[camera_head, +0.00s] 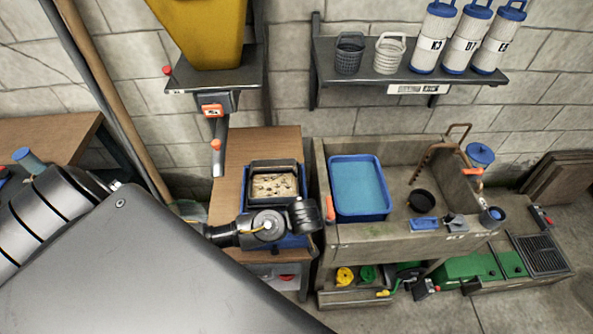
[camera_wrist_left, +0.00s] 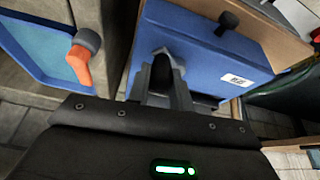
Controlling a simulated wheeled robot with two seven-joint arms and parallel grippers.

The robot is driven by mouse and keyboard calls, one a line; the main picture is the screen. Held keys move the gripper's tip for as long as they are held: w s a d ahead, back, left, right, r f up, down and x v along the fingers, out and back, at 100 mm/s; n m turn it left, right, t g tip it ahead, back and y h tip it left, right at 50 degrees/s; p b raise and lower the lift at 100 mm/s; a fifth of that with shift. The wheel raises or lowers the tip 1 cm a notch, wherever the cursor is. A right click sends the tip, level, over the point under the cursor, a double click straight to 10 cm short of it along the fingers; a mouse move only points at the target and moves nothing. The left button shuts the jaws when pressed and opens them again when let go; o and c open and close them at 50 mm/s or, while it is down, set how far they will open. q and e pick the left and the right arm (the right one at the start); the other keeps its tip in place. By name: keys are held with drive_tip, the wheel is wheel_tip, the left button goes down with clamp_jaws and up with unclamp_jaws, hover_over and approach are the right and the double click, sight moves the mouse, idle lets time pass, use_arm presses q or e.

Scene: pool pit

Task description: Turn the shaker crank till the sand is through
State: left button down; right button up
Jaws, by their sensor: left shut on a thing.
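The shaker stands on a wooden bench, with a dark-rimmed tray (camera_head: 252,170) on top. Pale, lumpy sand (camera_head: 275,187) with darker bits lies in the tray. Its blue body (camera_wrist_left: 205,45) with a white label fills the middle of the left wrist view. My left gripper (camera_head: 308,215) is at the shaker's front right side, largely hidden by my own wrist. In the left wrist view its fingers (camera_wrist_left: 168,82) are shut on a dark piece that looks like the crank handle (camera_wrist_left: 176,68), close against the blue body. My right gripper is not in view.
A concrete sink (camera_head: 375,243) with a blue water tray (camera_head: 330,208) stands right of the shaker. An orange-handled tap (camera_wrist_left: 80,60) juts out near my left gripper. A yellow hopper (camera_head: 205,30) hangs above on a shelf. Buckets and canisters (camera_head: 433,40) fill the right shelf.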

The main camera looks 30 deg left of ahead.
use_arm(q)
drive_tip(key=shift+w+n+g, duration=0.3)
drive_tip(key=shift+n, duration=0.5)
drive_tip(key=c, duration=1.3)
unclamp_jaws()
drive_tip(key=shift+a, duration=0.1)
drive_tip(key=shift+o, duration=0.2)
drive_tip(key=v, duration=0.4)
drive_tip(key=shift+d+r+b, duration=0.25)
drive_tip(key=shift+r+b, duration=0.05)
drive_tip(key=shift+b, duration=0.05)
drive_tip(key=p+v, duration=0.3)
drive_tip(key=v, duration=0.3)
drive_tip(key=shift+p, duration=0.4)
